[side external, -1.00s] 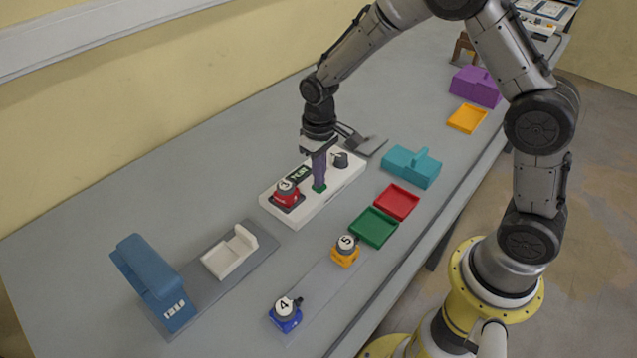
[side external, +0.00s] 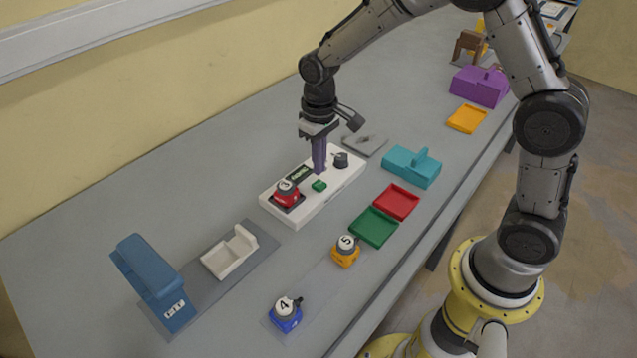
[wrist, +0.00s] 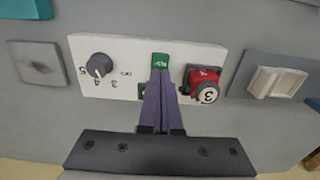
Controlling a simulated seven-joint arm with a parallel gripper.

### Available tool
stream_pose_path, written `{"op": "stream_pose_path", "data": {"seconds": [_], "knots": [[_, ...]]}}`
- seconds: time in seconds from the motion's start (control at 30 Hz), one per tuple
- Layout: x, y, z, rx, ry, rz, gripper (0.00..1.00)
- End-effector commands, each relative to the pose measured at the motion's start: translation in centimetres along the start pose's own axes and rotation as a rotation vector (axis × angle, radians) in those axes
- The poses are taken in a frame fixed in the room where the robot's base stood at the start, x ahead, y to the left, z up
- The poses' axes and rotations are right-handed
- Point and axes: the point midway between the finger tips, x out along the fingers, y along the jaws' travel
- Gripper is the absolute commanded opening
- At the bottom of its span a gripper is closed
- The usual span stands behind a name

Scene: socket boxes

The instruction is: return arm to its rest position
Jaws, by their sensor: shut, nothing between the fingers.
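My gripper (side external: 319,168) is shut and empty, pointing down over the white panel box (side external: 318,210). In the wrist view its purple fingers (wrist: 161,75) are together, with their tips beside the green button (wrist: 160,60). In the side view the green button (side external: 319,186) shows clear just below the fingertips, and a small gap seems to lie between them. The red block numbered 3 (side external: 287,194) sits at the left end of the panel. A dark knob (side external: 341,160) is at the right end. A small display (side external: 299,174) is partly hidden by the fingers in the wrist view.
A blue block (side external: 285,317) and an orange block (side external: 345,252) stand in front. Green (side external: 374,227), red (side external: 397,202) and yellow (side external: 466,119) trays, a teal box (side external: 411,166) and a purple box (side external: 479,86) lie right. A blue stand (side external: 152,275) and white holder (side external: 230,254) are left.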

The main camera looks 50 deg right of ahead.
Motion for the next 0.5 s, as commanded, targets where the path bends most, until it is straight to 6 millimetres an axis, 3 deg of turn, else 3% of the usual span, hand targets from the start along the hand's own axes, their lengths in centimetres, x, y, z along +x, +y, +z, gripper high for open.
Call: {"op": "stream_pose_path", "data": {"seconds": [0.5], "knots": [[-1.10,0.05,-0.03,0.001,0.003,0.000,0.00]]}}
